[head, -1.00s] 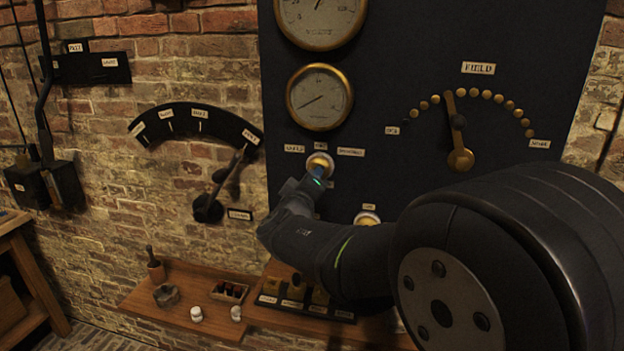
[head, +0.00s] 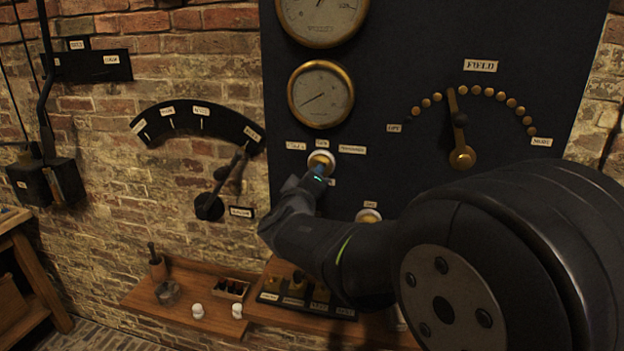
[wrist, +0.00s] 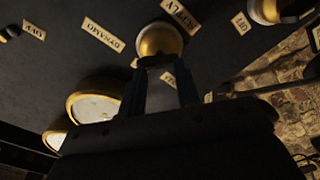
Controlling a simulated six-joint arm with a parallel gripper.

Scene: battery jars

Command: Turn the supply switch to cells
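The supply switch (head: 321,158) is a round brass knob on a pale base, low on the dark panel under the smaller gauge. It also shows in the wrist view (wrist: 158,40). A label at its upper left (head: 296,146) seems to read CELLS, though blurred; the DYNAMO label (head: 352,149) is at its right. My gripper (head: 319,170) is at the knob from below, with its blue fingertips against or very near it. In the wrist view the fingers (wrist: 160,70) stand apart just below the knob. The fingertips' contact and the switch's pointing direction are hidden.
A second brass knob (head: 368,216) sits on the panel, lower right of the switch. The FIELD lever (head: 460,130) is further right, the gauge (head: 320,95) above. A wall lever (head: 225,185) stands left. A wooden shelf (head: 150,297) with small jars runs below.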

